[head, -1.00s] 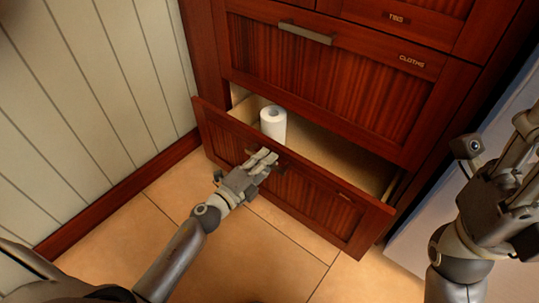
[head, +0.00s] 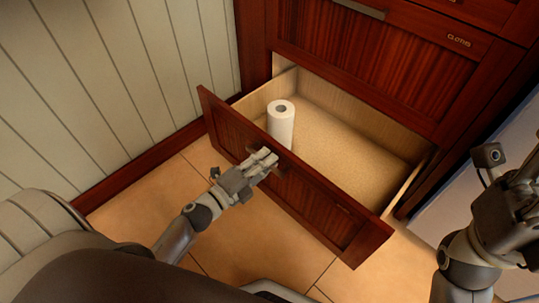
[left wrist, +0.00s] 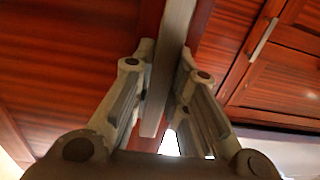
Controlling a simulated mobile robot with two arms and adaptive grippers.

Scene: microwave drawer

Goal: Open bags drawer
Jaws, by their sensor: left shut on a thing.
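The bottom drawer (head: 325,208) of the dark red wood cabinet is pulled well out, showing its pale inside. A small label on its front is too small to read. My left gripper (head: 263,160) is at the middle of its front, shut on the metal drawer handle (left wrist: 170,65). In the left wrist view, the handle bar runs between the two fingers of my left gripper (left wrist: 164,75). A white paper roll (head: 281,124) stands upright inside the drawer, behind the front. My right gripper (head: 515,200) is raised at the right edge, away from the drawer; its finger opening is unclear.
A shut drawer marked CLOTHS (head: 400,65) is above the open one. A panelled wall (head: 130,90) stands on the left and a pale appliance side (head: 450,185) on the right. Tan floor tiles (head: 305,250) lie bare in front of the drawer.

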